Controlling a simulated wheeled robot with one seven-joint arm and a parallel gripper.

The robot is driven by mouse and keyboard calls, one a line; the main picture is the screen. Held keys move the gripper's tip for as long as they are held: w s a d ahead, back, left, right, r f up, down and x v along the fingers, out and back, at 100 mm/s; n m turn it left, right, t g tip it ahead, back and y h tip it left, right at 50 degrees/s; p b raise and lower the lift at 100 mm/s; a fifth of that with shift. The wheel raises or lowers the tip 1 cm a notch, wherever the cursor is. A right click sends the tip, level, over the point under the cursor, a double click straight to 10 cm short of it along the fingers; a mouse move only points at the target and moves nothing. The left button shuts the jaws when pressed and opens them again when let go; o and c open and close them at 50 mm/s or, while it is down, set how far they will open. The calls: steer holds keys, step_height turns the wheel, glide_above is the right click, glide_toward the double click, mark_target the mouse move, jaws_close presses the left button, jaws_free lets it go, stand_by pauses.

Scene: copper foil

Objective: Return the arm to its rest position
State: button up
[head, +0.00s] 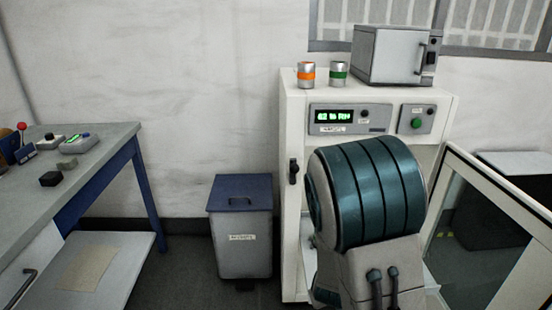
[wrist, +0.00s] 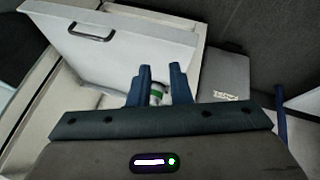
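My arm, with a teal ribbed cover, fills the right centre of the head view in front of the white cabinet (head: 291,130). My gripper is hidden behind it there. In the wrist view, the two blue fingers of my gripper (wrist: 160,78) stand apart. A can with a green band (wrist: 156,95) shows in the gap between them, partly hidden by the gripper body. I cannot tell whether the fingers touch it.
A grey bin (head: 244,245) with a blue lid stands left of the cabinet. An open glazed door (head: 490,230) hangs at right. An orange-banded can (head: 306,75), a green-banded can (head: 338,74) and a metal box (head: 390,55) sit on top. A workbench (head: 95,150) is at left.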

steer(key=s+a+r+m+y+p, duration=0.1)
steer(key=a+r+y+p, duration=0.1)
steer(key=r, duration=0.4)
steer(key=s+a+r+y+p, duration=0.1)
steer(key=r+p, duration=0.1)
steer(key=r, duration=0.5)
steer(key=s+d+r+m+g+p, duration=0.1)
steer(key=s+r+p, duration=0.3)
steer(key=s+r, duration=0.3)
steer(key=s+d+r+m+g+p, duration=0.1)
steer(key=s+r+p, duration=0.4)
steer(key=r, duration=1)
steer(key=shift+s+d+g+h, duration=0.35)
steer(key=shift+s+g, duration=0.15)
steer(key=shift+s, duration=0.45)
